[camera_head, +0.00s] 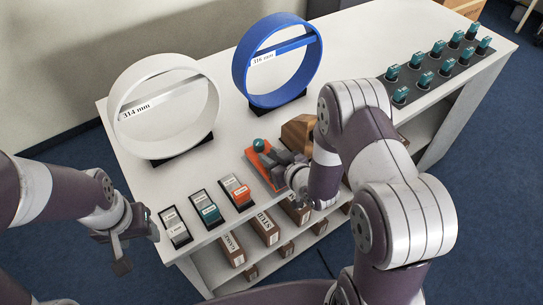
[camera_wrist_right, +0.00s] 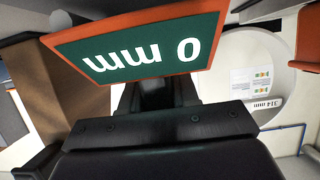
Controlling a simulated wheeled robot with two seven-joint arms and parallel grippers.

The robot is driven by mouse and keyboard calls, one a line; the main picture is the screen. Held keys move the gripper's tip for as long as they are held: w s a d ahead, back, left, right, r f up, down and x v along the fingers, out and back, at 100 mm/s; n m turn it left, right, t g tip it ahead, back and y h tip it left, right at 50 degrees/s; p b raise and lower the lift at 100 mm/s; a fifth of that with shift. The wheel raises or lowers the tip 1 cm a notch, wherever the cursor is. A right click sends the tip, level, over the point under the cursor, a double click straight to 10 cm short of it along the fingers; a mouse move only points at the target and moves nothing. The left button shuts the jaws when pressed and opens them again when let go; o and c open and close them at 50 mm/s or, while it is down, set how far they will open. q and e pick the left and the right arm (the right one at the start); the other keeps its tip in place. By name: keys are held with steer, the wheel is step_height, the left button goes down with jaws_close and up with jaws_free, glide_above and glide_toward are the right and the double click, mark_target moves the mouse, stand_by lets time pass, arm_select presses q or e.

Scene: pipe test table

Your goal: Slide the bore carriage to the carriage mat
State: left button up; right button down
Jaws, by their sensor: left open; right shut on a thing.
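My right gripper (camera_head: 287,168) is at the table's front edge, over a flat orange piece (camera_head: 251,162) with a teal knob (camera_head: 259,145). I take the orange piece and its knob to be the bore carriage; the gripper and arm hide much of it. In the right wrist view a green plate with an orange rim (camera_wrist_right: 150,50), reading "0 mm" upside down, is close to the dark fingers. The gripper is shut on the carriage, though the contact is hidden. I cannot make out the carriage mat for sure. My left gripper (camera_head: 128,240) is open and empty, off the table's left end.
A white 314 mm ring (camera_head: 124,83) and a blue 316 mm ring (camera_head: 238,66) stand behind. Labelled blocks in small black trays (camera_head: 208,211) are left of my right gripper. A brown wooden block (camera_head: 298,131) is behind it. Several teal pegs (camera_head: 438,48) stand at the right.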

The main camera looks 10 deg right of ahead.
steer(key=shift+f, duration=0.25)
steer(key=c, duration=0.8)
jaws_free()
steer(key=shift+o, duration=0.2)
steer(key=b+v, duration=0.1)
steer(key=v, duration=1.1)
steer(key=shift+s+r, duration=0.2)
steer(key=shift+s, duration=0.1)
steer(key=shift+d+f, duration=0.1)
